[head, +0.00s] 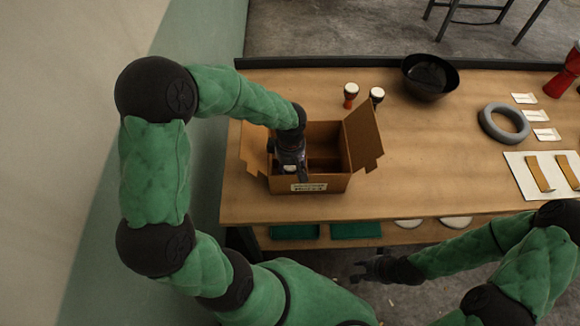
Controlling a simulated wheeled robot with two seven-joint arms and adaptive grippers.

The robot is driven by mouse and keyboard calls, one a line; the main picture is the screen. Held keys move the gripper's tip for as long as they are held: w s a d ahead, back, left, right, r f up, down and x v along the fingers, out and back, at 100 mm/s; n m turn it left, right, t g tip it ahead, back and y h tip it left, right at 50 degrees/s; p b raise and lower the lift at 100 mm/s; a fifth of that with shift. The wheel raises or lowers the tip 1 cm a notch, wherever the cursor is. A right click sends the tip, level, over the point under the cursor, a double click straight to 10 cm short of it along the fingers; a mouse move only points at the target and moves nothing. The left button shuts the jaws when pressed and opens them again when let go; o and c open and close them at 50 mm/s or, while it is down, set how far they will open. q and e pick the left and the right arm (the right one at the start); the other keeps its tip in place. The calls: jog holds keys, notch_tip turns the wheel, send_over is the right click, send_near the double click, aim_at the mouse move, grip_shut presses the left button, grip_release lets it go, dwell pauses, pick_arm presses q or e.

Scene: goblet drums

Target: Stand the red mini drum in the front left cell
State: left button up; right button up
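A red mini drum (350,95) with a white top stands upright on the table behind the cardboard box. A darker mini drum (377,97) with a white top stands just right of it, partly behind the box's raised right flap. The open box (330,184) has a label on its front wall. My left gripper (290,172) points down into the left part of the box, apart from both drums. Its fingertips and the front left cell are largely hidden, so its grip is unclear. My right gripper (366,269) is open and empty, low in front of the table.
On the table (430,170) are a black bowl (430,78), a grey ring (503,123), several small white cards, a white board (522,178) with yellowish strips, and a large red drum (562,78) at the right. Bare tabletop lies right of the box.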

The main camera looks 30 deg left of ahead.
pick_arm(q)
jog(key=shift+r, duration=0.1)
jog(key=o, duration=1.2)
jog(key=shift+r, duration=0.4)
notch_tip(320, 180, up, 11)
jog(key=p, duration=0.3)
jog(key=shift+r, duration=0.1)
